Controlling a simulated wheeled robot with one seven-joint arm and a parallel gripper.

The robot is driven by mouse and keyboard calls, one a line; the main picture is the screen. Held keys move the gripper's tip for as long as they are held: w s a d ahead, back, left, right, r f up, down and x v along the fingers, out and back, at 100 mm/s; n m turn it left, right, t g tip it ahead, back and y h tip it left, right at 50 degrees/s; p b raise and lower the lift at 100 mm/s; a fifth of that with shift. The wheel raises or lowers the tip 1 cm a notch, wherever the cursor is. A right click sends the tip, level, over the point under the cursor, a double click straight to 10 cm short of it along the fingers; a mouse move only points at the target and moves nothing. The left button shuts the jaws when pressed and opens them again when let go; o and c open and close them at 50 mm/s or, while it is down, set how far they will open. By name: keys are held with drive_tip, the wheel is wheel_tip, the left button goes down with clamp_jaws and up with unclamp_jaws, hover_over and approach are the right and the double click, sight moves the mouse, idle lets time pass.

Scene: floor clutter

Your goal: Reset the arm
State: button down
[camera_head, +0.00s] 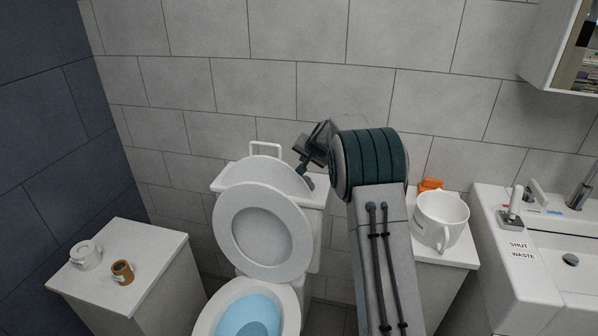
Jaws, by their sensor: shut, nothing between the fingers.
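My arm rises from the bottom of the head view, right of the toilet, and bends at a thick dark joint. My gripper (305,172) is at the end of the dark wrist, left of that joint, over the right end of the toilet tank. It is shut with nothing held. Its fingertips are small and partly lost against the tank, so I cannot tell whether they touch it.
The toilet (262,232) has its lid and seat raised. A left cabinet (150,260) bears a white cup (86,255) and a brown roll (122,272). At right are a white pot (441,218), an orange object (430,185) and a sink (555,245). The tiled wall is close behind.

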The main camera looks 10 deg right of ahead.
drive_tip(key=s+a+r+n+g+p, duration=0.1)
drive_tip(key=s+r+n+g, duration=0.1)
drive_tip(key=s+r, duration=0.65)
drive_tip(key=s+a+r+n+g+p, duration=0.1)
drive_tip(key=s+r, duration=0.2)
drive_tip(key=s, duration=1.1)
drive_tip(key=s+d+f+n+g+h+p, duration=0.1)
drive_tip(key=s+f+n+g+h+p, duration=0.1)
drive_tip(key=s, duration=2.6)
drive_tip(key=shift+s+d+n+g+p, duration=0.35)
drive_tip(key=shift+s+d+n+g, duration=0.05)
drive_tip(key=shift+n+g, duration=0.2)
drive_tip(key=shift+f, duration=0.1)
